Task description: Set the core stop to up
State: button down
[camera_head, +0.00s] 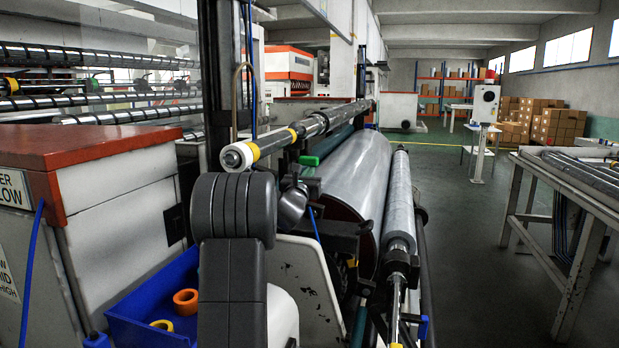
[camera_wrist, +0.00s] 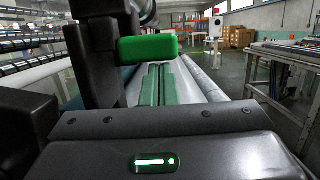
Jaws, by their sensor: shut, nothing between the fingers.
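A green handle (camera_head: 309,160), which I take to be the core stop, sticks out sideways from a dark bracket beside the winder's upper shaft. It also shows large in the wrist view as a green block (camera_wrist: 148,49) on a black upright mount (camera_wrist: 98,60). The block lies level; I cannot tell whether this is its up setting. My gripper (camera_wrist: 158,70) is shut and empty, its greenish fingers pointing ahead just below the green block in the picture. Whether they touch it is unclear. In the head view my arm hides most of the gripper.
A shaft with a white and yellow end (camera_head: 240,153) runs above the large grey roll (camera_head: 355,180). A thinner roll (camera_head: 399,200) lies to its right. A blue bin (camera_head: 135,318) with orange rings stands at lower left. The aisle floor (camera_head: 460,240) at right is clear.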

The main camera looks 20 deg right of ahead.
jog(key=s+a+f+b, duration=0.5)
jog(key=s+f+b, duration=0.1)
jog(key=s+b, duration=0.1)
jog(key=shift+s+a+f+b, duration=0.2)
jog(key=shift+s+a+b, duration=0.15)
jog(key=shift+s+a, duration=0.05)
dwell(0.3)
jog(key=w+d+r+p, duration=0.5)
jog(key=w+r+p, duration=0.1)
jog(key=p, duration=0.3)
jog(key=shift+x, duration=0.95)
jog(key=shift+w+a+r, duration=0.1)
jog(key=shift+a+r, duration=0.05)
